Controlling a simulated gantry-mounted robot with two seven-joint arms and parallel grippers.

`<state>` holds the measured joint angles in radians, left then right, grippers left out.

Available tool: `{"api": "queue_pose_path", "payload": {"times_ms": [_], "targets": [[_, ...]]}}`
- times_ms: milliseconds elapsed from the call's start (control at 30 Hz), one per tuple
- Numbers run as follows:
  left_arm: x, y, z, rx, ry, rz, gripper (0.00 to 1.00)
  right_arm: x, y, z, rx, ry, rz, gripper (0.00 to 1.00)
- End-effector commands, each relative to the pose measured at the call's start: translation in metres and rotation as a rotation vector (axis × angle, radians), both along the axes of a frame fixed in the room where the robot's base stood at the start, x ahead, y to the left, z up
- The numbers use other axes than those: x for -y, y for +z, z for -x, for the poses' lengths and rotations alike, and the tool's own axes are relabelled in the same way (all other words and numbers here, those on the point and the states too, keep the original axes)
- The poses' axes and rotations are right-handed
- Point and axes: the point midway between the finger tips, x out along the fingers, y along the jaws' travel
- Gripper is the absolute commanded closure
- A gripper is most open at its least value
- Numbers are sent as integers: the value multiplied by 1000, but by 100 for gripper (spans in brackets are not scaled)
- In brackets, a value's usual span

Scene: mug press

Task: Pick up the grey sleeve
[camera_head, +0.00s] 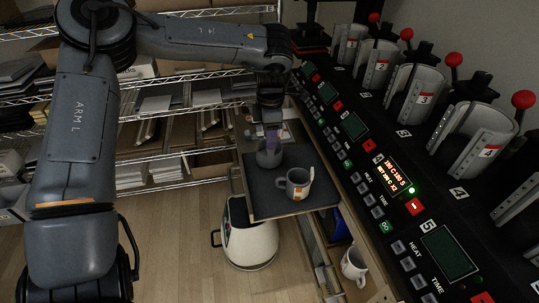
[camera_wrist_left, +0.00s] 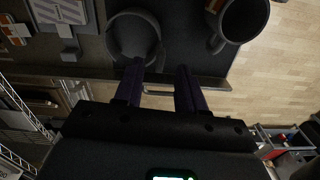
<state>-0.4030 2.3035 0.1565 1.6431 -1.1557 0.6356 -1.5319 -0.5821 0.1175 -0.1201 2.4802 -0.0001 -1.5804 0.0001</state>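A round, hollow grey piece, apparently the grey sleeve (camera_head: 268,158), stands on the dark tray (camera_head: 262,205) in the head view. The sleeve (camera_wrist_left: 112,38) also shows from above in the wrist view, with a small tab or handle at its edge nearest the fingers. My left gripper (camera_head: 271,132) points down at it. In the wrist view the purple fingers of my left gripper (camera_wrist_left: 160,72) are apart, with the tab roughly between their tips. Contact cannot be told. A grey mug (camera_head: 297,184) with an orange mark stands on the tray. My right gripper is not seen.
The black press panel (camera_head: 380,150) with several numbered clamps rises close on the right. A white bin (camera_head: 249,240) is under the tray. A white mug (camera_head: 354,265) sits lower right. Wire shelves (camera_head: 170,100) stand behind on the left.

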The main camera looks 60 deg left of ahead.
Motion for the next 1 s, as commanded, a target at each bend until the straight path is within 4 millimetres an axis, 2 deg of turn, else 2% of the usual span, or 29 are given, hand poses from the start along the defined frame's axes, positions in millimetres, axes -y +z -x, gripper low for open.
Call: {"api": "queue_pose_path", "payload": {"times_ms": [33,233,533,567,800,1000], "targets": [[1,-5,0,-4,-1,3,60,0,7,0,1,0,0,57],[1,-27,-1,-2,-1,1,60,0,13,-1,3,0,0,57],[1,-32,-1,0,-1,0,60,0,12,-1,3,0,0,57],[1,-32,-1,0,-1,0,62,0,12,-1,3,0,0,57],[1,-32,-1,0,-1,0,98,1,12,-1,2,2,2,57],[1,-32,-1,0,-1,0,100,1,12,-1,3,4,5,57]]}}
